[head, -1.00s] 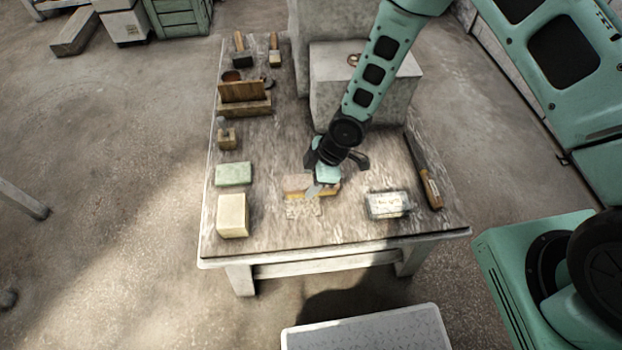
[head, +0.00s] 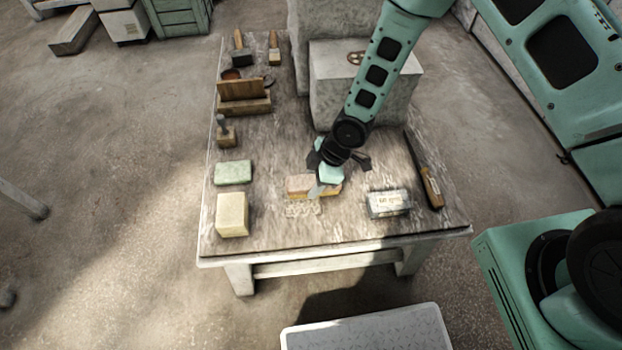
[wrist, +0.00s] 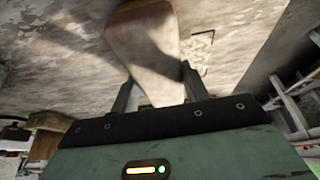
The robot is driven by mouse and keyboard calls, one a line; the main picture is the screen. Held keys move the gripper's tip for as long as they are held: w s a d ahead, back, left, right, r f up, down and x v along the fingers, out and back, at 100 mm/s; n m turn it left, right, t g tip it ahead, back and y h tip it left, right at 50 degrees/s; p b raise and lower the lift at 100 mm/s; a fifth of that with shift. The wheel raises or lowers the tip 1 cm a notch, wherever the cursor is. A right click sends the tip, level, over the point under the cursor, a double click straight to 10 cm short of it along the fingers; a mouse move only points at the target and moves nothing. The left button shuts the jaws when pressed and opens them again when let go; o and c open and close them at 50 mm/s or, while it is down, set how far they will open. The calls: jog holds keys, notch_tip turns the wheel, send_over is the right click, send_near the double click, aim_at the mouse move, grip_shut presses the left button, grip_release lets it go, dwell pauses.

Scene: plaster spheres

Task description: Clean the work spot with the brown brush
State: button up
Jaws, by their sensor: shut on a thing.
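The brown brush (head: 299,184) lies low over the front middle of the table, its tan body with a yellowish lower edge. My gripper (head: 317,188) is shut on it from above; the fingers partly hide it. In the wrist view, the brush (wrist: 142,40) is a broad brown shape between the two fingers (wrist: 155,88). The work spot (head: 303,210) is a pale, scribbled patch just in front of the brush. A thin outlined mark also shows on the tabletop in the wrist view (wrist: 200,45). I cannot tell whether the bristles touch the table.
A green block (head: 233,173) and a cream block (head: 232,215) stand at left. A labelled pale box (head: 388,204) and a wooden-handled tool (head: 431,188) lie at right. A large plaster block (head: 335,95) stands behind my gripper. Brushes (head: 239,52) and a wooden holder (head: 243,100) are at back left.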

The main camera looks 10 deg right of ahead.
jog(key=shift+d, duration=0.8)
jog(key=shift+a, duration=0.1)
dwell(1.8)
jog(key=shift+a+b, duration=0.35)
jog(key=shift+a, duration=1.8)
